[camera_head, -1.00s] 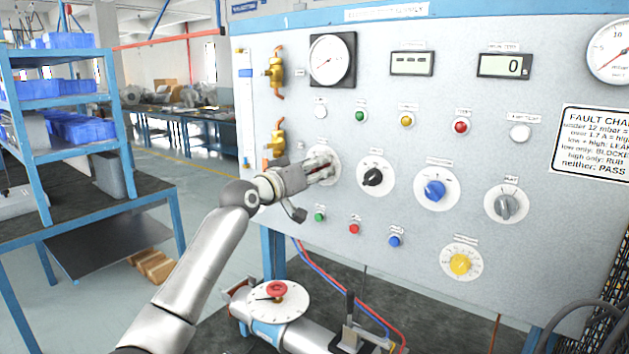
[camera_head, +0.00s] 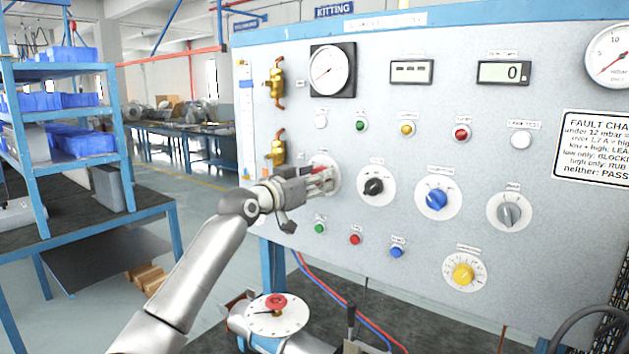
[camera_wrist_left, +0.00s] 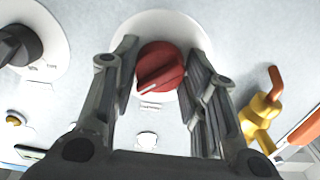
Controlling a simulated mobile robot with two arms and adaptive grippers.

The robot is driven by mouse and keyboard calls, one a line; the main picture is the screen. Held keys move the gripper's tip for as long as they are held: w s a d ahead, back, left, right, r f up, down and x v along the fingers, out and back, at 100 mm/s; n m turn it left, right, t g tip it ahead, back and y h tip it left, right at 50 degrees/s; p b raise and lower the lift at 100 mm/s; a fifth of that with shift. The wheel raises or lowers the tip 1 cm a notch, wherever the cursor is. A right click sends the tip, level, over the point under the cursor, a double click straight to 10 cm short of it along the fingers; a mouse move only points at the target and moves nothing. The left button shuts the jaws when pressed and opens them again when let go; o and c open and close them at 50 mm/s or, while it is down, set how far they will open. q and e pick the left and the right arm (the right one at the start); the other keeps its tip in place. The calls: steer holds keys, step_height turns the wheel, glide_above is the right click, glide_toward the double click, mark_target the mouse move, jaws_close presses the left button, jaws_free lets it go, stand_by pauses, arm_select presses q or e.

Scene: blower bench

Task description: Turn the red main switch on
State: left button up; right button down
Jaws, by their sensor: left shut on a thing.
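The red main switch is a round knob with a white pointer line; it shows in the left wrist view (camera_wrist_left: 160,68) on a white round dial plate (camera_wrist_left: 187,25), between my gripper's fingers. In the head view, the fingers mostly hide the knob, and its white dial plate (camera_head: 334,166) shows around them. My left gripper (camera_head: 325,182) reaches in from the left to the panel and is shut on the knob; its fingers flank the knob in the left wrist view (camera_wrist_left: 163,75). The pointer line slants in that view. My right gripper is not in view.
To the right on the panel are a black knob (camera_head: 374,186), a blue knob (camera_head: 437,198) and a grey knob (camera_head: 509,213). Brass valves (camera_head: 276,150) sit close left of the switch. Small green (camera_head: 319,228) and red (camera_head: 355,239) buttons lie below it.

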arm_select(q)
steer(key=o, duration=1)
steer(key=v, duration=1.2)
